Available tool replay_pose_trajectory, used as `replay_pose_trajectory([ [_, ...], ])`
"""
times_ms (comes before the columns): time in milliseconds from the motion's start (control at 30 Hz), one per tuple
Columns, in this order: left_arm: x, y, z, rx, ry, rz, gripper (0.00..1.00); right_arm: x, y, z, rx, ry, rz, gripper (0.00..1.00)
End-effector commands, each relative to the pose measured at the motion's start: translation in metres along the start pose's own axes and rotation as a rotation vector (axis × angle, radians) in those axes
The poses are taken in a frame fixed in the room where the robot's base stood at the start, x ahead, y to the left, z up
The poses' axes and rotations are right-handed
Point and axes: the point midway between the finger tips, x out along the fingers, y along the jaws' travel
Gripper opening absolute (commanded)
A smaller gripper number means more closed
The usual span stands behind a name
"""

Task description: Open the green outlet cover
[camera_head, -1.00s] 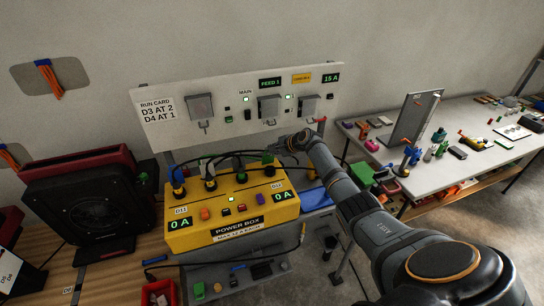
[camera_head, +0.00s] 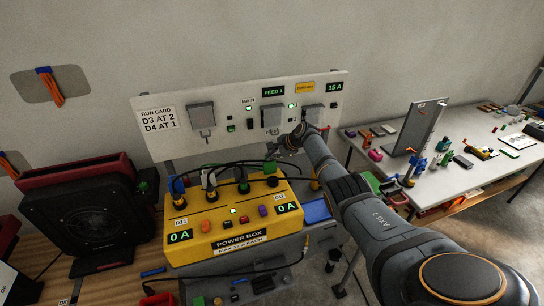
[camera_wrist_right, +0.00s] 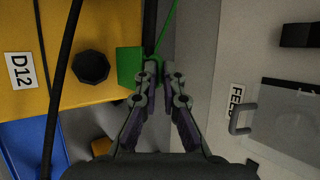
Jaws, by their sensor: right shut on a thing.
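The green outlet cover (camera_wrist_right: 130,67) is a small flat green piece at the edge of the yellow power box in the right wrist view. In the head view a green piece (camera_head: 270,166) stands at the box's back right, by my right gripper (camera_head: 290,150). In the wrist view my right gripper (camera_wrist_right: 161,75) is shut, its fingertips at the cover's edge, where a thin green strand rises. The exact contact is dark and hard to see. My left gripper is in neither view.
The yellow power box (camera_head: 238,242) carries coloured plugs and buttons; black cables arch over it. A white panel (camera_head: 235,98) with grey outlet lids stands behind. A black socket (camera_wrist_right: 90,67) is by the D12 label. A cluttered table (camera_head: 460,175) stands right.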

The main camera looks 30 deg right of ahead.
Motion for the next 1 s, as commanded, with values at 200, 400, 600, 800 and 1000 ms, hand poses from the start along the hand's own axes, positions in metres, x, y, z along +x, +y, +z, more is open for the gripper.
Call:
replay_pose_trajectory([
  [200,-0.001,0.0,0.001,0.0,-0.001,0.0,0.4,-0.003,-0.01,0.004,-0.004,-0.004,-0.021,0.16],
  [400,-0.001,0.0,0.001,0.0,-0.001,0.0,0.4,-0.002,-0.006,0.004,-0.002,-0.005,-0.013,0.3],
  [600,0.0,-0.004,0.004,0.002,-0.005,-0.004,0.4,-0.001,-0.004,0.003,0.0,-0.005,-0.008,0.3],
  [800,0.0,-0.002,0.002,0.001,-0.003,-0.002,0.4,-0.016,-0.003,0.0,-0.002,-0.003,-0.008,0.3],
  [1000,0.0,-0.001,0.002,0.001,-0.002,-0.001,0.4,-0.056,-0.003,-0.001,-0.006,0.003,-0.009,0.3],
])
